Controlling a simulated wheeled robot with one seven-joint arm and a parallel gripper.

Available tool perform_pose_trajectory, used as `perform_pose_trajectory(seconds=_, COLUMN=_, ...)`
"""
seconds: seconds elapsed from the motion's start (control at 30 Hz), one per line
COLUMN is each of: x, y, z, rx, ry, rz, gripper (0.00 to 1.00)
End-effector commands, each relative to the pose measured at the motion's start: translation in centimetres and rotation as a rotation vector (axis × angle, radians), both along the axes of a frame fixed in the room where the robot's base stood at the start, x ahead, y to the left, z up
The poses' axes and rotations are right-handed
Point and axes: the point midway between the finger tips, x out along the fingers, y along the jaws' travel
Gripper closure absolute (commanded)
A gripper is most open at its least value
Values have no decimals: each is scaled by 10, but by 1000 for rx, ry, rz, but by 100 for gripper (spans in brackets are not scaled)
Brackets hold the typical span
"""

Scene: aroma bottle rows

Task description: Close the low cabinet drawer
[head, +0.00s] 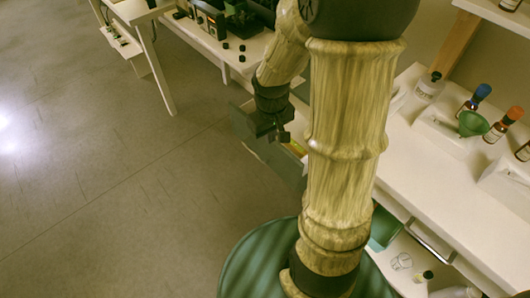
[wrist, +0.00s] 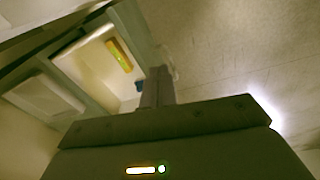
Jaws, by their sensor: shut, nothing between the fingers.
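The low cabinet drawer stands open. In the wrist view its grey-green front panel (wrist: 133,32) and pale inside show, with a yellow item (wrist: 119,55) and a small blue item (wrist: 138,85) in that area. In the head view part of the drawer front (head: 246,127) shows behind my gripper, and my arm hides much of the rest. My gripper (head: 282,134) is shut and empty, at the drawer's outer side. In the wrist view its fingertips (wrist: 160,73) are close to the end of the front panel; I cannot tell whether they touch it.
A white counter (head: 445,190) with several bottles and a green funnel (head: 473,123) is at the right. A white bench (head: 245,62) with dark equipment is at the back. A green round bin-like shape (head: 245,265) is low in front. The floor (head: 110,160) at the left is clear.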

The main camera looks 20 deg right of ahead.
Motion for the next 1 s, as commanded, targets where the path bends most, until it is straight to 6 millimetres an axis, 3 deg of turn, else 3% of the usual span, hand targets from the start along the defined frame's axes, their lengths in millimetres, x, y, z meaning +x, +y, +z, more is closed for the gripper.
perform_pose_trajectory(seconds=0.4, x=-59, y=45, z=-14, rx=68, ry=-135, rz=-165, gripper=100)
perform_pose_trajectory(seconds=1.0, x=-61, y=46, z=-12, rx=73, ry=-139, rz=-176, gripper=100)
